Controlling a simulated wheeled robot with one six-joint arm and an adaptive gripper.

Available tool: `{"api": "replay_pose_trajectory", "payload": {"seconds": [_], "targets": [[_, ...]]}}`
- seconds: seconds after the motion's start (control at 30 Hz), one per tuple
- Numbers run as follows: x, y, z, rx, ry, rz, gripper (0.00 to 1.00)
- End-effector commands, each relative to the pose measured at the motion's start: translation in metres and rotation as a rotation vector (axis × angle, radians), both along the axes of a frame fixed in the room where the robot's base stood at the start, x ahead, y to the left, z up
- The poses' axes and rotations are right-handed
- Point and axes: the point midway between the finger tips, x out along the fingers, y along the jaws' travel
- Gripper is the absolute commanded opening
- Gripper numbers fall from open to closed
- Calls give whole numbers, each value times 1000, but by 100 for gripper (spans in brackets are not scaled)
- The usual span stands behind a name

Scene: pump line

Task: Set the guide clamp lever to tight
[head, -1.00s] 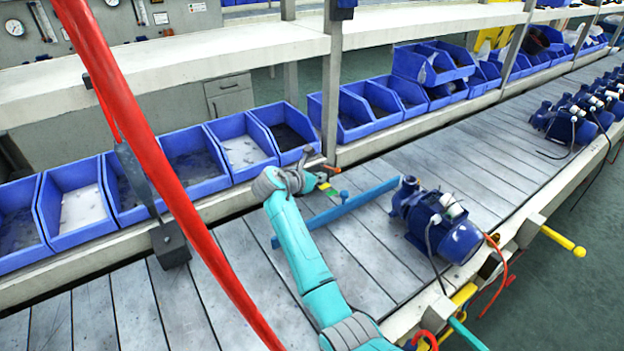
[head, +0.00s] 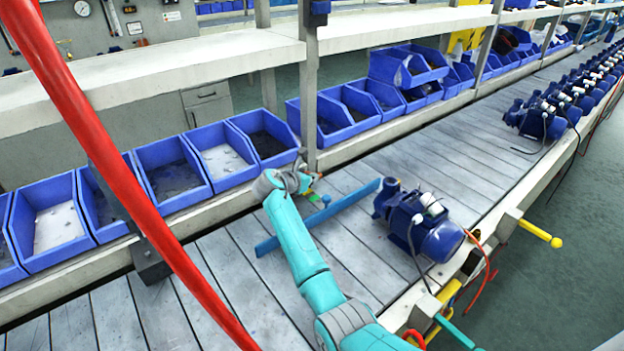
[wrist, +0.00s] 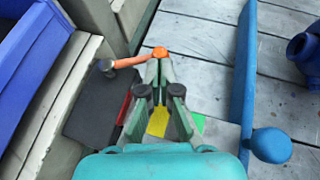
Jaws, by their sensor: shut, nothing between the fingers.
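The guide clamp lever is an orange arm with a round orange knob (wrist: 159,52), seen in the wrist view. It runs left from the knob to a dark grey plate (wrist: 92,105). Red, yellow (wrist: 158,122) and green (wrist: 198,124) patches show around my fingers. I cannot tell which patch the lever marks. My gripper (wrist: 158,66) is shut and empty, its tips right at the knob; whether they touch is unclear. In the head view my gripper (head: 308,184) is at the far side of the conveyor and mostly hides the lever. A blue guide rail (head: 325,214) lies beside it.
A blue knob (wrist: 270,146) sticks out from the rail in the wrist view. A blue pump (head: 420,222) stands on the slatted conveyor at the rail's right end. Blue bins (head: 222,160) line the back edge, below a shelf and near an upright post (head: 309,90).

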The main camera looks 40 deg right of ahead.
Motion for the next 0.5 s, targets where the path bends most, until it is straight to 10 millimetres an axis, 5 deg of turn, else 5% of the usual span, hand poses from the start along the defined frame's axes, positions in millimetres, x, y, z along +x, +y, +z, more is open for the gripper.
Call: {"api": "replay_pose_trajectory", "payload": {"seconds": [0.5], "targets": [[-1, -6, 0, 0, 0, 88, 0]]}}
